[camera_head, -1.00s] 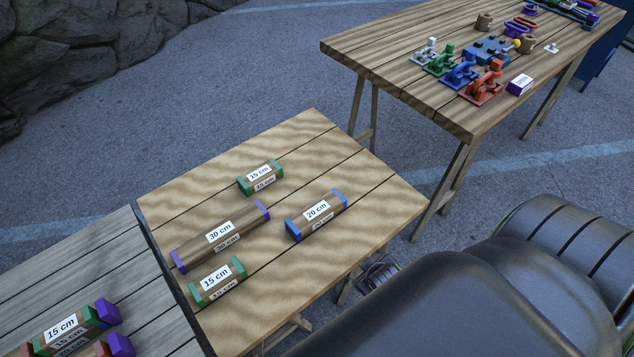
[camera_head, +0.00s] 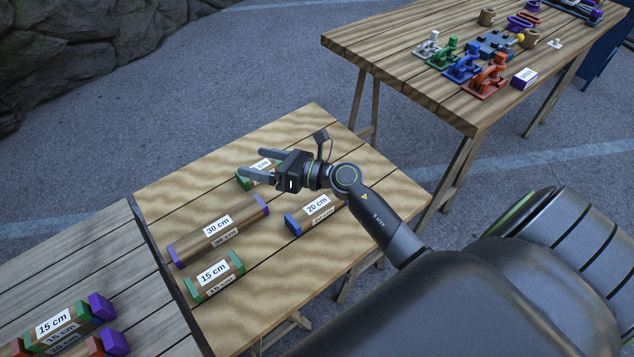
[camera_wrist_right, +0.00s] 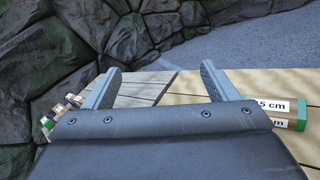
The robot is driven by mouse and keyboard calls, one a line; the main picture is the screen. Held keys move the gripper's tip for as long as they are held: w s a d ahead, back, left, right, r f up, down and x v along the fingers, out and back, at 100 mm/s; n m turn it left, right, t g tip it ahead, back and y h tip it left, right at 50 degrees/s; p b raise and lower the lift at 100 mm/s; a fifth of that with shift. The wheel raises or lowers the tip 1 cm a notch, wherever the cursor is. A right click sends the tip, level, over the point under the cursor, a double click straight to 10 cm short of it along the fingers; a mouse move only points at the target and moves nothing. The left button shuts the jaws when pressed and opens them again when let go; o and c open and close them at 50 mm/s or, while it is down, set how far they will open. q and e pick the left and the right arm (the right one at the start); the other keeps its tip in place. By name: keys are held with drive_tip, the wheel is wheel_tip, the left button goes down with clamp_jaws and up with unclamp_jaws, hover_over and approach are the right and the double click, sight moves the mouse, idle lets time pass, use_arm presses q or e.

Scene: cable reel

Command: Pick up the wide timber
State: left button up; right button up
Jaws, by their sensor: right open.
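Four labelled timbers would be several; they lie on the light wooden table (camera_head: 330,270). The longest, the 30 cm timber (camera_head: 218,230), has purple ends and lies at the middle left. A 20 cm timber (camera_head: 316,210) with blue ends lies right of it. A 15 cm timber (camera_head: 214,276) with green ends lies at the front, and another (camera_head: 243,182) lies at the back, partly hidden by my right gripper (camera_head: 252,162). That gripper is open and empty, pointing left above the table. A green-ended 15 cm timber (camera_wrist_right: 280,112) shows at the right of the wrist view. My left gripper is out of view.
A grey plank table (camera_head: 75,265) adjoins on the left, with stacked timbers (camera_head: 60,330) near its front. A second wooden table (camera_head: 400,65) at the upper right holds coloured clamps (camera_head: 465,68) and small parts. A rock wall (camera_head: 70,50) stands at the back left.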

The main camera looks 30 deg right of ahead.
wheel_tip(320, 180, down, 4)
drive_tip(key=a+n+g, duration=0.2)
drive_tip(key=n+g, duration=0.3)
drive_tip(key=n, duration=0.2)
drive_tip(key=n+g+h+b, duration=0.2)
drive_tip(key=n+g+h, duration=0.65)
drive_tip(key=h, duration=0.25)
hover_over(319, 204)
wheel_tip(319, 204, down, 4)
drive_tip(key=shift+m, duration=0.25)
wheel_tip(319, 204, down, 6)
drive_tip(key=b, duration=0.6)
drive_tip(key=shift+s+f, duration=0.1)
drive_tip(key=shift+f, duration=0.1)
wheel_tip(319, 204, down, 4)
drive_tip(key=b, duration=0.4)
drive_tip(key=shift+f+b, duration=0.15)
drive_tip(key=shift+b, duration=0.25)
drive_tip(key=shift+f+b, duration=0.4)
drive_tip(key=shift+f, duration=0.1)
